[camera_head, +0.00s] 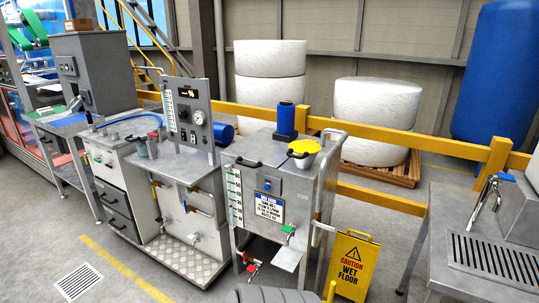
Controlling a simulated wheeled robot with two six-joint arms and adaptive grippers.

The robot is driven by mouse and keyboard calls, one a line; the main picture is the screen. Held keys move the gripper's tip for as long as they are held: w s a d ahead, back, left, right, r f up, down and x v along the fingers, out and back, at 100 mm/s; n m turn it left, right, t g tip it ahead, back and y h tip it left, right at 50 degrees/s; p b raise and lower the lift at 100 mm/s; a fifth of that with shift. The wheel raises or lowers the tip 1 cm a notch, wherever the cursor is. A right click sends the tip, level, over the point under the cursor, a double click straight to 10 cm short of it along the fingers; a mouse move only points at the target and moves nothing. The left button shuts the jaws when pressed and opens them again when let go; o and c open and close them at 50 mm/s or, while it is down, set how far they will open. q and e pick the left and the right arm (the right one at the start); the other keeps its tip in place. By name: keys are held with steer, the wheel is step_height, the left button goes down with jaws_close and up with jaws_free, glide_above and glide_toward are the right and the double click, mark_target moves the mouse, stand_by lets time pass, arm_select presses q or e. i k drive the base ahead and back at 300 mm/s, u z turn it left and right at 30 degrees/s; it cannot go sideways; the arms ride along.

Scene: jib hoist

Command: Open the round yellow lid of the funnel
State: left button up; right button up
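The round yellow lid (305,146) is on top of the grey metal cabinet in the middle of the head view, near its right back edge. A black handle-like part sits at the lid's left front edge. Neither of my grippers is in view.
The grey cabinet (252,205) has a blue motor-like cylinder (286,117) behind the lid. A yellow wet floor sign (353,265) stands at its right. A panelled machine (187,195) stands left, a table with a grate (495,258) right. Yellow rails (400,143) run behind.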

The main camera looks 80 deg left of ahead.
mark_target(308, 147)
steer(key=u, duration=2.6)
steer(key=k, duration=0.45)
steer(key=z, duration=1)
steer(key=i, duration=0.8)
steer(key=u, duration=0.1)
